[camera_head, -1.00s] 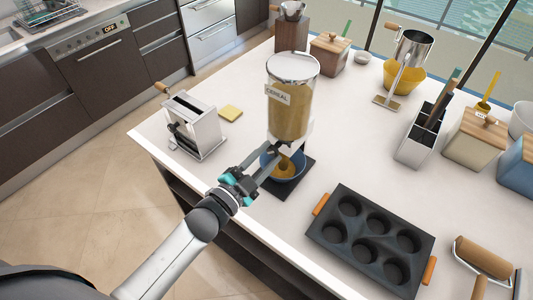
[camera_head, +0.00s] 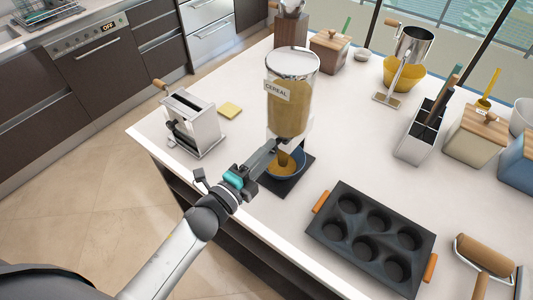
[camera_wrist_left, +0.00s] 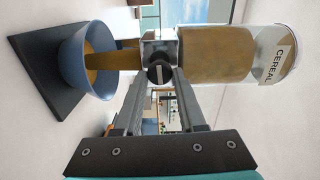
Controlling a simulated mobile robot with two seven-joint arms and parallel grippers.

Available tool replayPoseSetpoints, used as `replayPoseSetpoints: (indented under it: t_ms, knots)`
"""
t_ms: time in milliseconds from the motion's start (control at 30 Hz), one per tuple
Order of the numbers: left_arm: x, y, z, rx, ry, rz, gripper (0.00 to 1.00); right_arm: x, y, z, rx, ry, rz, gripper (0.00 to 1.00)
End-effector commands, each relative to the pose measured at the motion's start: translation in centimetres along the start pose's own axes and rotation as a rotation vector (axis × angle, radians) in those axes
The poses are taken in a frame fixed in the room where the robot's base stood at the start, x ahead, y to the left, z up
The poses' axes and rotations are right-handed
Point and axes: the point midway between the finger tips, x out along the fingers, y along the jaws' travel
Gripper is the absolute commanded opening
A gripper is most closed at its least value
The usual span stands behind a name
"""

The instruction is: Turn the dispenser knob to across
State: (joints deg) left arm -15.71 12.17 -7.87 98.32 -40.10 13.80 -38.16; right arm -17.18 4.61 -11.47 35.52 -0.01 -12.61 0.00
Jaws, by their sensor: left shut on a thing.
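The clear cereal dispenser (camera_head: 290,95), labelled CEREAL, stands on the counter with tan cereal inside. Its dark round knob (camera_wrist_left: 159,74) sits at the outlet, with a pale line on its face. My left gripper (camera_head: 277,146) reaches the outlet from the left. In the left wrist view my left gripper (camera_wrist_left: 160,78) is shut on the knob, one finger on each side. A tan stream of cereal (camera_wrist_left: 112,60) runs from the outlet into the blue bowl (camera_wrist_left: 72,62). My right gripper is not in view.
The bowl stands on the dispenser's dark base (camera_head: 303,174). My left arm crosses the counter's front edge.

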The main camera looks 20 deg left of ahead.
Motion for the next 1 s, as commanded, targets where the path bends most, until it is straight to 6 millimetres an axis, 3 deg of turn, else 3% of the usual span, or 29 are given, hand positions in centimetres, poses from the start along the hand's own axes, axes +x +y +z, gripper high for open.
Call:
replayPoseSetpoints:
  t_ms: [633, 667, 900, 1000]
  knots:
    - [-0.01, 0.01, -0.01, 0.053, 0.0, 0.0, 0.0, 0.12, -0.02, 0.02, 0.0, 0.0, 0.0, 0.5]
    - [-0.01, 0.01, -0.01, 0.053, 0.0, 0.0, 0.41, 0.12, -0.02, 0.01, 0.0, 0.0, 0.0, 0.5]
    - [-0.01, 0.01, 0.0, 0.053, 0.0, 0.0, 0.67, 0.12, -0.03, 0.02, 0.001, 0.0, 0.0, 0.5]
    - [-0.01, 0.02, 0.0, 0.053, 0.0, 0.0, 0.67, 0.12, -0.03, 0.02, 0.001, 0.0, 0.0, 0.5]
